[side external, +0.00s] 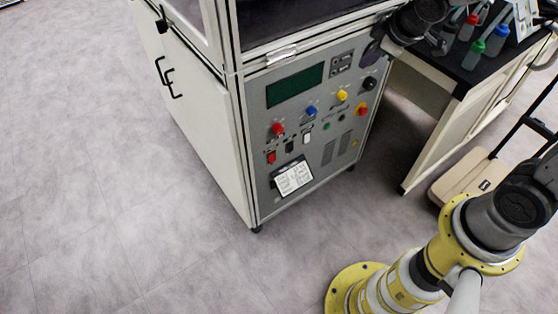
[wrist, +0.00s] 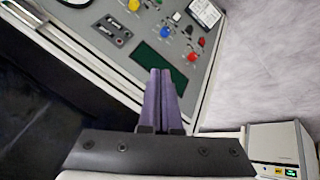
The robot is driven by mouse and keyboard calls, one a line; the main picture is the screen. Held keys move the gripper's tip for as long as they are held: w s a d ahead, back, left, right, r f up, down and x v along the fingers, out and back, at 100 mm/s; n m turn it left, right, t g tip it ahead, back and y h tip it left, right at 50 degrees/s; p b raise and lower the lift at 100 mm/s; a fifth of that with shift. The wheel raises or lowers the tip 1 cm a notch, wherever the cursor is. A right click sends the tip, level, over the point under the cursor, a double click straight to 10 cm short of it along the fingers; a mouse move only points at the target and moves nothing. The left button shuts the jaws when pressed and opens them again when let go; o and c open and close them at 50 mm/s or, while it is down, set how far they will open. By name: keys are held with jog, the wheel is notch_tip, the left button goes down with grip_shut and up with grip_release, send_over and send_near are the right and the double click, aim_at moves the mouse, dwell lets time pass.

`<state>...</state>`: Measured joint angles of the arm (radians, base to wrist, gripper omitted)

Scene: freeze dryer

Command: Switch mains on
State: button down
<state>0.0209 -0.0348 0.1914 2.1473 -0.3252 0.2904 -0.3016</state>
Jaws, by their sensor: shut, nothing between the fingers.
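The grey control panel (side external: 318,110) of the freeze dryer faces the front right in the side view. A red switch (side external: 271,157) sits at its lower left, beside a black switch (side external: 289,147) and a white switch (side external: 306,138). Labels are too small to read, so I cannot tell which one is marked mains. My gripper (side external: 374,50) is by the panel's upper right edge, away from these switches. In the wrist view its two purple fingers (wrist: 161,71) are shut together and empty, appearing in front of the dark green display (wrist: 160,64).
Above the switches are a red knob (side external: 277,129), blue knob (side external: 311,111) and yellow knob (side external: 342,95). A red-and-yellow button (side external: 361,109) is at right. A white label (side external: 293,178) is below.

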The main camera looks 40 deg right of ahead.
aim_at(272, 158)
jog(key=w+a+f+n+y, duration=0.1)
jog(key=w+f+n, duration=0.3)
jog(key=f, duration=0.5)
jog(key=w+a+f+n+y, duration=0.1)
jog(key=w+a+f+n, duration=0.1)
jog(key=w+f, duration=0.55)
jog(key=s+a+f+n+y, duration=0.1)
jog(key=a+f+n, duration=0.1)
jog(key=f, duration=0.8)
jog(key=s+a+f+n+g+y, duration=0.1)
jog(key=a+f, duration=0.3)
jog(key=f, duration=0.7)
jog(key=shift+s+n+y, duration=0.7)
jog(key=shift+s+y, duration=0.05)
jog(key=shift+y, duration=0.05)
jog(key=w+a+f, duration=0.3)
jog(key=w+f, duration=0.5)
jog(key=shift+w+a+f, duration=0.25)
